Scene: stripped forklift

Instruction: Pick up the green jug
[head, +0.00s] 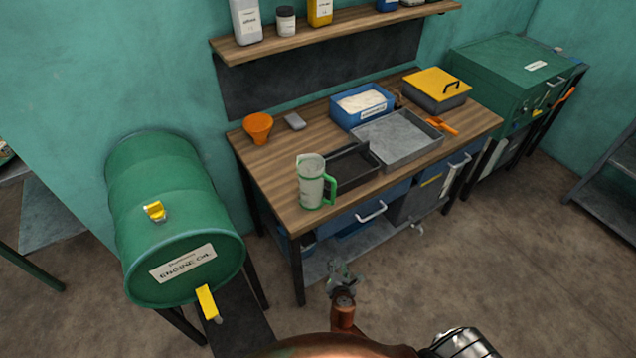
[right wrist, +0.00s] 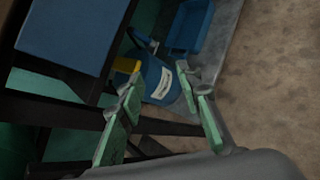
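The green jug (head: 312,184) is a pale, see-through jug with a green base and a green handle on its right side. It stands upright on the wooden workbench (head: 272,168), near the front left corner. My right gripper (head: 343,272) is in front of the bench and below its top, apart from the jug. In the right wrist view the right gripper (right wrist: 158,100) has its two green-padded fingers spread with nothing between them. The jug does not show in that view. My left gripper is not in view.
A black tray (head: 372,158) stands just right of the jug, with a grey metal tray (head: 432,146) beyond. An orange funnel (head: 258,127) stands behind left. A green engine oil drum (head: 170,215) is left of the bench. A blue container (right wrist: 160,78) sits below the bench top.

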